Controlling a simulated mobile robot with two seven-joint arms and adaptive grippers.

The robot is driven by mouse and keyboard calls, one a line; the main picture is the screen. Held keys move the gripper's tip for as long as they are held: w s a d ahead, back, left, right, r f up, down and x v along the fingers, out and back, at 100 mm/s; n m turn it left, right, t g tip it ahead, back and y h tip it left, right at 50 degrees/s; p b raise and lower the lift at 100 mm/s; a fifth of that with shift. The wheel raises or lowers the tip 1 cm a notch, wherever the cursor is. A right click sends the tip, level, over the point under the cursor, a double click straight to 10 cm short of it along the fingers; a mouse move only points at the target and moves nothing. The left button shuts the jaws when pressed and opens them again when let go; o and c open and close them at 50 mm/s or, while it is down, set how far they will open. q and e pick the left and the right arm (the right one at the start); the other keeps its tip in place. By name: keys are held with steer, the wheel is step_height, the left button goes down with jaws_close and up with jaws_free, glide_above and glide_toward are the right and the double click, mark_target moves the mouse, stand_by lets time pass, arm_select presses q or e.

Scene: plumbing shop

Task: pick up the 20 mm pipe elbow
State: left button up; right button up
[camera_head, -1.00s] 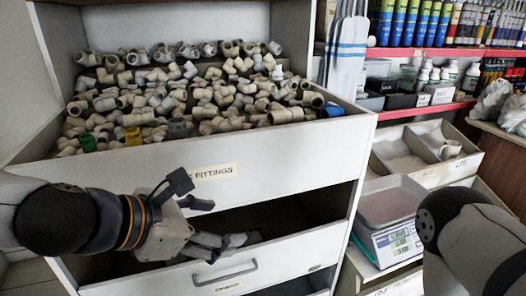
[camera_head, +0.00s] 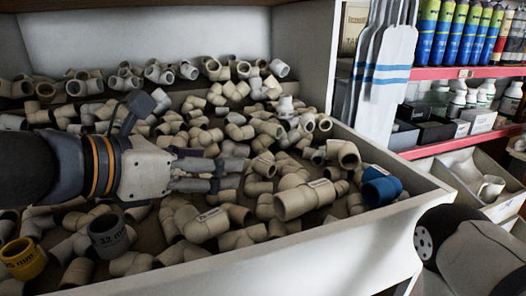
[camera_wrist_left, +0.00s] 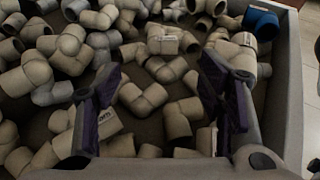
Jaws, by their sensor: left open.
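Many beige pipe elbows (camera_head: 305,199) lie heaped in the wide bin. A blue elbow (camera_head: 380,185) lies at the bin's right side, and it shows at the top right of the left wrist view (camera_wrist_left: 262,22). A grey elbow marked 32 mm (camera_head: 110,234) and a yellow one (camera_head: 22,258) lie at the front left. I cannot read a 20 mm mark on any piece. My left gripper (camera_head: 232,173) is over the middle of the heap, left of the blue elbow, fingers pointing right. It is open and empty, with beige elbows beneath and between its fingers (camera_wrist_left: 160,75).
The bin's white front wall (camera_head: 310,262) and right wall border the heap. White paddles with blue stripes (camera_head: 388,70) hang beyond the bin's right wall. Shelves with tubes and bottles (camera_head: 465,95) stand at the right. My right arm shows at the lower right.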

mark_target(260, 163)
arm_select(q)
steer(key=w+d+f+b, duration=0.1)
steer(key=w+d+f, duration=0.1)
steer(key=shift+w+d+f, duration=0.1)
steer(key=shift+d+f, duration=0.25)
steer(key=x, duration=0.4)
steer(key=r+x, duration=0.1)
steer(key=x, duration=0.2)
steer(key=shift+w+d+b, duration=0.1)
steer(key=shift+b, duration=0.25)
steer(key=shift+r, duration=0.1)
arm_select(e)
steer(key=s+f, duration=0.1)
steer(key=s+f+g, duration=0.1)
steer(key=s, duration=0.1)
steer(key=shift+f, duration=0.25)
arm_select(q)
steer(key=c, duration=0.9)
